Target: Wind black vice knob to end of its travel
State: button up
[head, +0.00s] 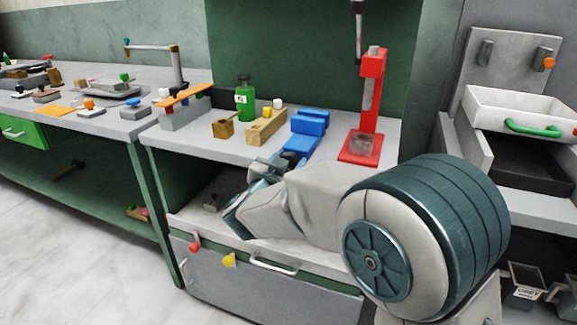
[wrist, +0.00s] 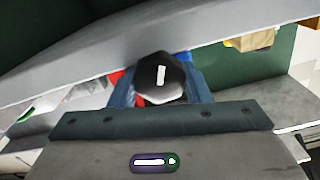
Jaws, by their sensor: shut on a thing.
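The black vice knob (wrist: 158,82), faceted and with a white bar mark on its face, is in the middle of the wrist view. My gripper (wrist: 160,88) is shut on it, with one blue-grey finger on each side. In the head view the blue vice (head: 311,121) sits near the front of the grey bench. My gripper (head: 278,162) reaches the vice's near end there, and my arm hides the knob in that view.
A red press (head: 369,110) stands right of the vice. Left of it are a wooden block (head: 266,127) and a green bottle (head: 244,97). The bench front edge (head: 205,149) is close to my gripper. A drawer with a pale handle (head: 272,264) is below.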

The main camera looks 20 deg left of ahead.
jog(key=shift+m, duration=0.4)
jog(key=o, duration=1)
jog(key=shift+f, duration=0.1)
